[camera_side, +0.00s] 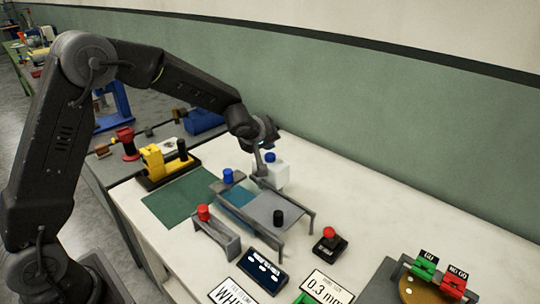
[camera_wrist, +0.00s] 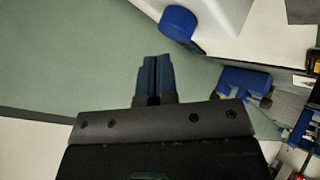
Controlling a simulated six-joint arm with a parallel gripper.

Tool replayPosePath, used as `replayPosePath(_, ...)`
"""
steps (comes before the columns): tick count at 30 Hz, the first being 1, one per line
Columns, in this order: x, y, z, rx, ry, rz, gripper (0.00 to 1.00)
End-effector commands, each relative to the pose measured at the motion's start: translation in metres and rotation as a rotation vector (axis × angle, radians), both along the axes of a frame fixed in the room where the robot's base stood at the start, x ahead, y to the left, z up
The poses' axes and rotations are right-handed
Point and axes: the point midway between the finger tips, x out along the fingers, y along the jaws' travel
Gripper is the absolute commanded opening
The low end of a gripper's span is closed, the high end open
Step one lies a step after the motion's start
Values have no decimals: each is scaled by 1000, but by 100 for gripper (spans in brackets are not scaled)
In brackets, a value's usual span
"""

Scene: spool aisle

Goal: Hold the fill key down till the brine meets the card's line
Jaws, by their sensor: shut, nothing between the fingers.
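My gripper (camera_side: 261,170) points down with its fingers together and empty; the shut fingers also show in the wrist view (camera_wrist: 154,62). It is beside a white container with a blue cap (camera_side: 271,157), at the back of the bench. In the wrist view the blue cap (camera_wrist: 180,22) is just right of the fingertips, apart from them in the picture. A low grey frame (camera_side: 264,209) with a teal panel stands in front of the gripper. A red-topped black button (camera_side: 328,243) sits at the frame's right. I cannot tell which part is the fill key, nor see a brine level or line.
A red-knobbed grey bracket (camera_side: 215,232), a dark blue panel (camera_side: 262,270) and a "0.3 mm" card (camera_side: 326,287) are in front. Green and red GO/NO GO blocks (camera_side: 440,274) stand right. A yellow clamp (camera_side: 164,163) stands left. The back-right bench is clear.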

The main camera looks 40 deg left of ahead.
Motion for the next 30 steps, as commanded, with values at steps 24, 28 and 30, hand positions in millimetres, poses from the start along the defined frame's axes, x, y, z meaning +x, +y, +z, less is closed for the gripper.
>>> replayPosePath(24, 0, 0, -10, -1, 0, 1, 0)
replayPosePath(28, 0, 0, -12, 0, 0, 0, 0)
replayPosePath(30, 0, 0, -13, 1, 0, -1, 0)
